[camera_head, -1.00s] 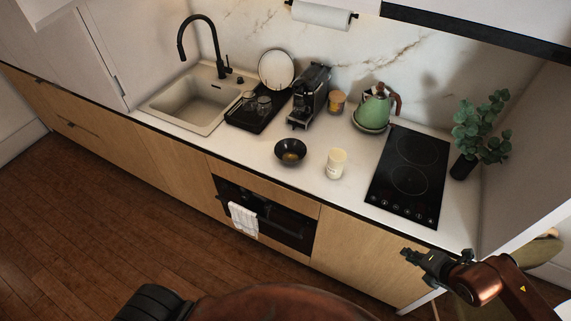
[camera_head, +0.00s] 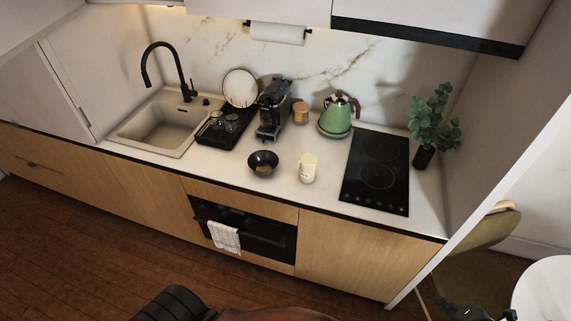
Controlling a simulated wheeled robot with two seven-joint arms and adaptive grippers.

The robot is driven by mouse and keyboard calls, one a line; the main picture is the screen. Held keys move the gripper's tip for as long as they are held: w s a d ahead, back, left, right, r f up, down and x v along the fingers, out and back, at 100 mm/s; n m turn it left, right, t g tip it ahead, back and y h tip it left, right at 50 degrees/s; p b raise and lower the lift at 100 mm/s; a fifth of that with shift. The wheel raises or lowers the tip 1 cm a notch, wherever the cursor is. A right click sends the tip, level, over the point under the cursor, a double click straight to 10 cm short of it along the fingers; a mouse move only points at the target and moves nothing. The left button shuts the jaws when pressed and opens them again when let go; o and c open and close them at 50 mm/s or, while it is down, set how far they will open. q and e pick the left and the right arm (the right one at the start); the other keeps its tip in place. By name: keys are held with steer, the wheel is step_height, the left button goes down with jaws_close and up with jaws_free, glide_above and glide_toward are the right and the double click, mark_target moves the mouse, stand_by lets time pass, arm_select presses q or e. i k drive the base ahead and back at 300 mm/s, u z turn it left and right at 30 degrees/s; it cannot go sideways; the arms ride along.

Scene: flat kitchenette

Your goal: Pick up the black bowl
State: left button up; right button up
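The black bowl (camera_head: 263,163) stands upright on the white counter, near its front edge, with something yellowish-brown visible inside. Nothing is touching it. A small part of my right gripper (camera_head: 462,311) shows at the bottom right edge of the picture, far from the bowl and lower than the counter. It is cut off by the frame, so I cannot tell whether it is open or shut. My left gripper is not in view.
A cream candle (camera_head: 308,168) stands right of the bowl. Behind are a coffee machine (camera_head: 272,109), a black tray (camera_head: 220,133) with glasses, and a green kettle (camera_head: 335,121). The cooktop (camera_head: 376,172) lies right, the sink (camera_head: 160,124) left. A chair (camera_head: 480,258) stands beyond the counter's right end.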

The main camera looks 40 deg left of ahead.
mark_target(263, 162)
steer(key=i, duration=0.45)
steer(key=u, duration=1.65)
steer(key=i, duration=0.2)
steer(key=u, duration=0.1)
